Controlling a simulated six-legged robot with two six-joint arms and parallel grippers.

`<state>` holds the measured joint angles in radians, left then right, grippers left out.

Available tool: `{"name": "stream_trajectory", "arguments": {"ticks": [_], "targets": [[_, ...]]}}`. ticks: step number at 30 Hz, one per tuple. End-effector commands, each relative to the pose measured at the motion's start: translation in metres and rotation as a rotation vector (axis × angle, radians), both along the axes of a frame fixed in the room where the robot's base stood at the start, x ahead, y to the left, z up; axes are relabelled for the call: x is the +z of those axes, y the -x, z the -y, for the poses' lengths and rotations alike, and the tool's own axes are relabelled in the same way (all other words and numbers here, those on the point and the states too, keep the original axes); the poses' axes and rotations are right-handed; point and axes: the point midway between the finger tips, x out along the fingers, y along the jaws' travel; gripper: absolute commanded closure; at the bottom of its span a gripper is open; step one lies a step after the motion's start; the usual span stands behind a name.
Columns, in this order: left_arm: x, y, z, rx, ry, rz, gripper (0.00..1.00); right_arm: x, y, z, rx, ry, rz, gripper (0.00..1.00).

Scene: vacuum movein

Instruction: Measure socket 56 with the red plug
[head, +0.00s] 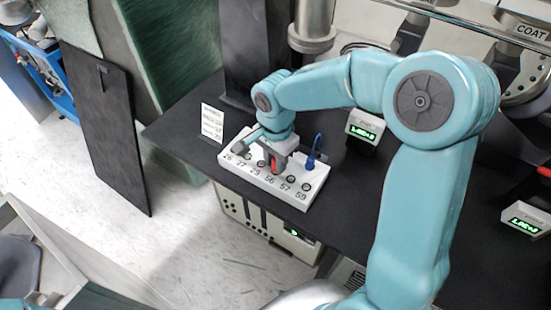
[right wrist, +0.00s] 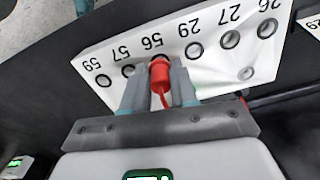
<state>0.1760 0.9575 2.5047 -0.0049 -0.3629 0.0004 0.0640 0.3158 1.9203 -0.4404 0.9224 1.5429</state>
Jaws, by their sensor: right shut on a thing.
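My right gripper (head: 272,167) is above the front row of a white socket block (head: 236,158) and shut on the red plug (head: 274,162). The right wrist view shows the red plug (right wrist: 160,72) between both fingers of the gripper (right wrist: 158,92), with its cable trailing back. The plug's front end is at the hole by the label 56 on the block (right wrist: 212,62). A dark rim shows just beyond it. I cannot tell how far the plug is in. A blue plug (head: 314,150) stands upright at the block's right end. My left gripper is not in view.
The block sits near the front edge of a black table (head: 185,125). A label card (head: 212,121) stands behind its left end. A metal cylinder (head: 314,22) stands behind.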

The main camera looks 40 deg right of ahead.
Motion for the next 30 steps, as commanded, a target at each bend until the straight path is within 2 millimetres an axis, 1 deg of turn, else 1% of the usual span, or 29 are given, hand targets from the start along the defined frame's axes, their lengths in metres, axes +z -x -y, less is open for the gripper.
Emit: {"name": "stream_trajectory", "arguments": {"ticks": [27, 28, 29, 30], "targets": [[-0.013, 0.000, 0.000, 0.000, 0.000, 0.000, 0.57, -0.014, 0.000, 0.000, 0.000, 0.000, 0.001, 1.00], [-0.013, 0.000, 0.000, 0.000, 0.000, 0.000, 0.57, -0.014, 0.000, 0.000, 0.000, 0.000, 0.001, 0.66], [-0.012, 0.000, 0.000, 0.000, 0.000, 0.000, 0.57, -0.013, 0.000, 0.000, 0.000, 0.000, 0.001, 0.56], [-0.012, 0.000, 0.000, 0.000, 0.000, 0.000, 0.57, -0.013, 0.000, 0.000, 0.000, 0.000, 0.001, 0.43]]}}
